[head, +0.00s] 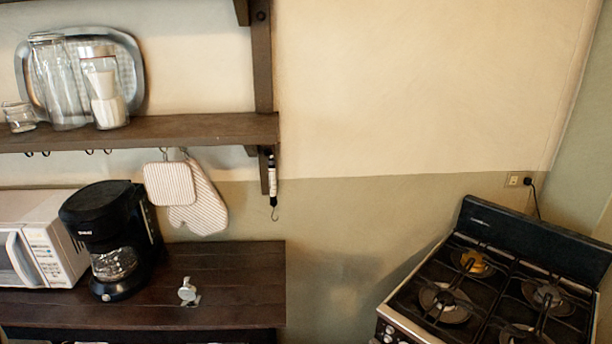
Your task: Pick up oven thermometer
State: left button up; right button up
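A small round, silvery-white object that looks like the oven thermometer (187,290) stands on the dark wooden counter (240,262), right of the coffee maker. It has a round face and a small foot at its base. Its markings are too small to read. Neither of my grippers shows in the head view.
The black coffee maker (107,238) and a white microwave (38,240) stand left of it. Above, a wall shelf (200,128) holds jars and a tray, with oven mitts (200,205) hanging below. A stove (500,290) stands right. The counter's right part is clear.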

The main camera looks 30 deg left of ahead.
aim_at(189, 293)
jog(key=u, duration=1.9)
